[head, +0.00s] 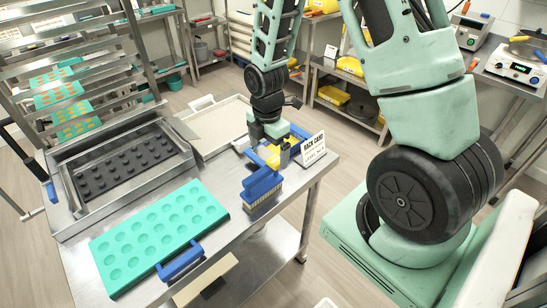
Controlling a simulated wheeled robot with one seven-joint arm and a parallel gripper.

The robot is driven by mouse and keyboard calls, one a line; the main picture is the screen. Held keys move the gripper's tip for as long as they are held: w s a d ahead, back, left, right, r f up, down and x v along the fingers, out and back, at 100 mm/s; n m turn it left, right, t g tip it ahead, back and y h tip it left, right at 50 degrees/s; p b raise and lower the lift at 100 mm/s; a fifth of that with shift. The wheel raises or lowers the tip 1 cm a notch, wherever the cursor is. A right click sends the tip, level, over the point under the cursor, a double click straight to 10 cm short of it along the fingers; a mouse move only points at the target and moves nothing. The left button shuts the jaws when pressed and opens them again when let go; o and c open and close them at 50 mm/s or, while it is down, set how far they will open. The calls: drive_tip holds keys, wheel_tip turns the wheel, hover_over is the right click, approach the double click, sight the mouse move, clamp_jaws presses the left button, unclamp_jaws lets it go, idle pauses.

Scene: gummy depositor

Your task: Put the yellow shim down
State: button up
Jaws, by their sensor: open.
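A small yellow shim (282,158) shows right under my gripper (274,143), at the right side of the steel table. My gripper points down and its jaws are open. The shim is at or between the fingertips; the gripper body covers part of it. I cannot tell whether the shim touches the table or a finger.
A blue-handled brush (262,188) stands close in front, and a rack card (313,149) close to the right. A teal mould tray (155,232), a blue scraper (180,261) and a dark mould in a metal frame (128,162) lie to the left. A pale tray (213,125) is behind.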

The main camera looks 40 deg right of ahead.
drive_tip(key=shift+f, duration=0.35)
drive_tip(key=c, duration=0.8)
drive_tip(key=shift+c, duration=0.2)
drive_tip(key=shift+r, duration=0.15)
